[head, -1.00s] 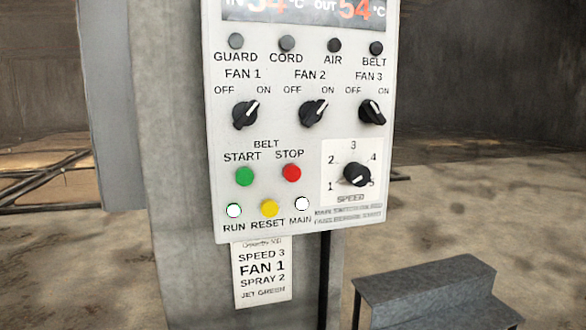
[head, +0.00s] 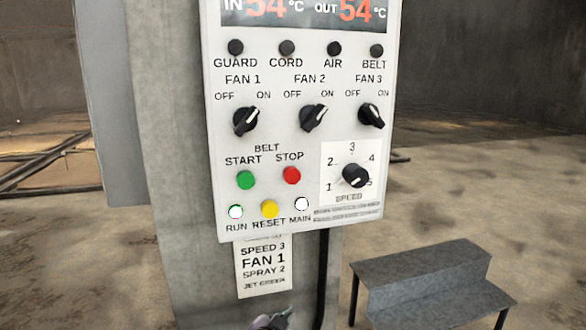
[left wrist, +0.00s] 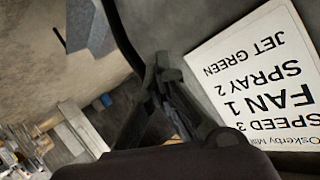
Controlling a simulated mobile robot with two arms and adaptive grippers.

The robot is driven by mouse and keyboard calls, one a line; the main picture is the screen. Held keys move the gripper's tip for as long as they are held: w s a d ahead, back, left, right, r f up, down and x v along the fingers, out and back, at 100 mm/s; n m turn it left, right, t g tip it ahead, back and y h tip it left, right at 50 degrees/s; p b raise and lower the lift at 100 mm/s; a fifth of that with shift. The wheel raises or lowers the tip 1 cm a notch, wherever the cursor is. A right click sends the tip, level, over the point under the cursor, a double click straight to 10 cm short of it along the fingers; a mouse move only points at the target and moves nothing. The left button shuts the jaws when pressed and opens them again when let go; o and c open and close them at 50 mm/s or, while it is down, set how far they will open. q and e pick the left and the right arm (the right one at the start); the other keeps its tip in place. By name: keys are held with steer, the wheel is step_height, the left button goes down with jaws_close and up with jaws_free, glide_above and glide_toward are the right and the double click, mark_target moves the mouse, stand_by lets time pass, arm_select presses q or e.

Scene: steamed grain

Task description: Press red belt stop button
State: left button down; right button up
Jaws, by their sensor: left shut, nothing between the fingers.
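The red belt stop button (head: 291,175) is on the white control panel (head: 308,150) in the head view, right of the green start button (head: 246,180) and above the yellow reset button (head: 269,209). My left gripper (head: 268,322) just shows at the bottom edge of the head view, below the panel and well under the red button. In the left wrist view, the left gripper (left wrist: 165,72) is shut and empty, beside the paper sign (left wrist: 262,75) on the pillar. The red button is not in the left wrist view. My right gripper is not in view.
The panel hangs on a concrete pillar (head: 170,170). Black fan knobs and a speed dial (head: 355,175) surround the buttons. A black cable (head: 322,280) runs down below the panel. A grey metal step (head: 430,275) stands at the lower right. The space before the panel looks clear.

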mark_target(292, 175)
arm_select(q)
steer(key=s+d+r+m+t+h+p, duration=0.1)
steer(key=s+d+r+t, duration=0.15)
steer(key=r, duration=0.95)
steer(key=s+d+r+m+t+h+p, duration=0.15)
steer(key=s+r, duration=0.25)
steer(key=r, duration=0.8)
steer(key=s+d+r+m+h, duration=0.1)
steer(key=s+r+m+h, duration=0.1)
steer(key=s+r, duration=0.7)
step_height(292, 175, up, 4)
steer(key=shift+s+d+f+t+h+p, duration=0.15)
steer(key=shift+d+f+t+h+p, duration=0.1)
steer(key=shift+d+t+h+p, duration=0.1)
steer(key=shift+w+a+b, duration=0.2)
steer(key=shift+w+a, duration=0.25)
steer(key=shift+w, duration=0.95)
steer(key=shift+w+a+b, duration=0.2)
steer(key=shift+w+a, duration=0.3)
steer(key=shift+w, duration=0.9)
steer(key=shift+w+a+b, duration=0.2)
steer(key=shift+w+a, duration=0.25)
steer(key=shift+w, duration=0.95)
